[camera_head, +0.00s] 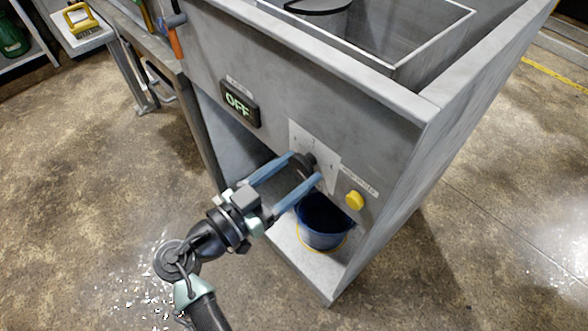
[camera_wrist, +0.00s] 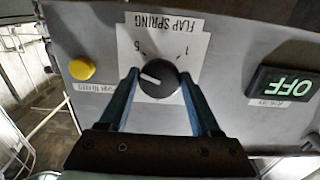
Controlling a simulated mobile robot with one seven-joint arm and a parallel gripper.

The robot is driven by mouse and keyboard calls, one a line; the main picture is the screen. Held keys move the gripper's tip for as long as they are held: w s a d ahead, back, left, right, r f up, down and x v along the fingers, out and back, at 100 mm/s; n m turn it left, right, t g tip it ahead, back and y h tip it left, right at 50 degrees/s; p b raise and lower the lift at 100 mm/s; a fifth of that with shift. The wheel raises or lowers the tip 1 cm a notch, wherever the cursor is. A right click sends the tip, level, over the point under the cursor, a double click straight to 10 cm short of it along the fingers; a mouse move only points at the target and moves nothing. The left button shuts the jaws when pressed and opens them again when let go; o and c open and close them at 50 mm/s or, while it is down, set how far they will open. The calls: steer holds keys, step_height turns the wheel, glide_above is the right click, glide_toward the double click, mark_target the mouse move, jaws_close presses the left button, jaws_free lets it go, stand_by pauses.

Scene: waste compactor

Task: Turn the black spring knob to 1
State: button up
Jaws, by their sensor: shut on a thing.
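The black spring knob (camera_head: 309,159) sits on a white dial plate (camera_head: 329,174) on the grey front panel of the compactor. In the wrist view the knob (camera_wrist: 158,80) appears upside down, below the label FLAP SPRING. A 5 is printed at the upper left of the plate (camera_wrist: 165,50) and a 1 at the upper right. The knob's white pointer mark points left and slightly up, on the side of the 5. My gripper (camera_head: 305,168) is shut on the knob, with one blue finger on each side; it also shows in the wrist view (camera_wrist: 159,80).
A yellow button (camera_head: 354,201) is on the panel right of the knob. A lit OFF display (camera_head: 240,104) is to its left. A blue bucket (camera_head: 321,222) stands on the shelf below. Open floor lies in front of the compactor.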

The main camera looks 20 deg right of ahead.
steer(key=shift+c, duration=0.7)
